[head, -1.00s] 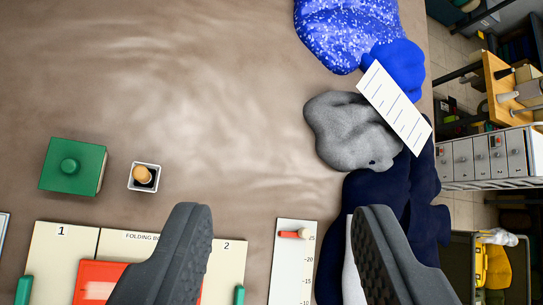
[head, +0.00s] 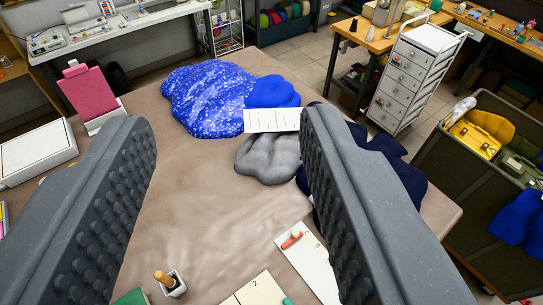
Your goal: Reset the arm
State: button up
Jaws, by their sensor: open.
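My gripper (head: 228,150) is in the head view with its two dark ridged fingers spread wide apart. Nothing is between the fingers, and it is above the brown table (head: 215,215). Beyond and between the fingers lie a speckled blue bundle (head: 208,98), a plain blue piece (head: 272,92), a grey bundle (head: 268,160) and a white lined card (head: 272,121) resting across them. A dark navy bundle (head: 400,175) is partly hidden behind the right finger.
Low in the view are a small pot with a wooden handle (head: 172,284), a numbered board (head: 258,292) and a white ruled strip (head: 303,254). A pink stand (head: 86,90) and a white box (head: 35,152) are left. A drawer cart (head: 405,80) and a dark bin (head: 470,180) stand right.

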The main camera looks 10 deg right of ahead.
notch_tip(320, 180, down, 12)
jog(key=b, duration=1.1)
jog(key=shift+r+b, duration=0.25)
jog(key=shift+b, duration=0.05)
jog(key=shift+w, duration=0.1)
dwell(0.6)
